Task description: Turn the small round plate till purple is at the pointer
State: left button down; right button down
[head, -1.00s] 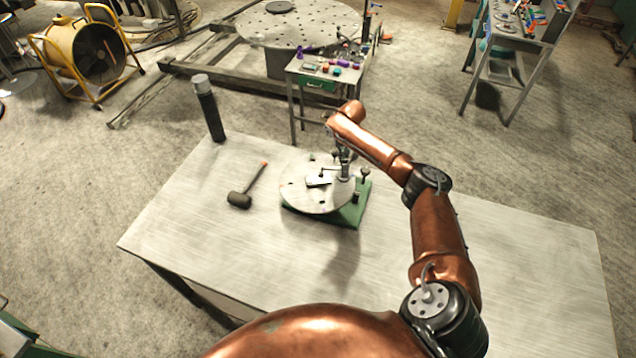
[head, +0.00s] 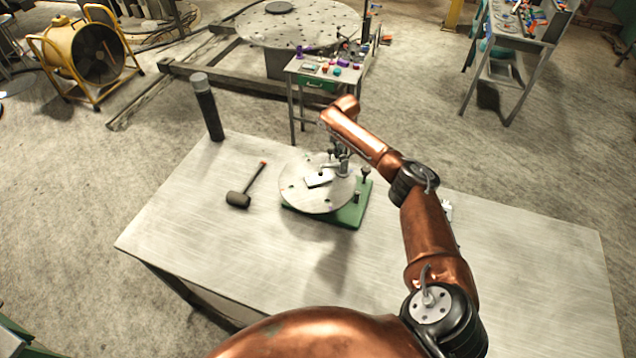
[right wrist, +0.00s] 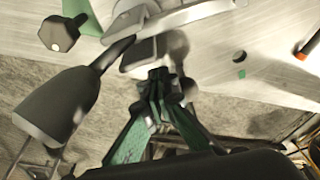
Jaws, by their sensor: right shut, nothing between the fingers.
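The small round plate (head: 312,199) is pale metal with several dark holes and lies on a green base (head: 352,214) on the workbench. A pale rectangular block (head: 319,180) sits on it. My right gripper (head: 337,165) is over the plate's far right side, partly hidden among small metal parts. In the right wrist view its fingers (right wrist: 160,78) are together and empty, close to the block; I cannot tell whether they touch it. The plate (right wrist: 215,75) shows there with a hole and a green patch. My left gripper is out of view.
A mallet (head: 238,199) lies left of the plate. A dark cylinder (head: 208,108) stands at the bench's far left corner. Upright knobs (head: 365,174) rise from the green base at right. The bench (head: 200,245) is clear at front left. A small table (head: 330,75) stands behind.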

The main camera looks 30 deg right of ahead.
aim_at(330, 148)
jog(key=shift+w, duration=0.1)
dwell(0.3)
jog(key=shift+w+a+f+b, duration=0.1)
jog(key=shift+w+a+b, duration=0.25)
jog(key=shift+w+b, duration=0.35)
jog(key=shift+w, duration=0.1)
jog(key=shift+a, duration=0.1)
jog(key=shift+w+a+b, duration=0.45)
jog(key=shift+w+b, duration=0.3)
jog(key=shift+b, duration=0.1)
jog(key=shift+w+a+b, duration=0.4)
jog(key=shift+w+b, duration=0.1)
jog(key=shift+b, duration=0.15)
jog(key=shift+w+a, duration=0.15)
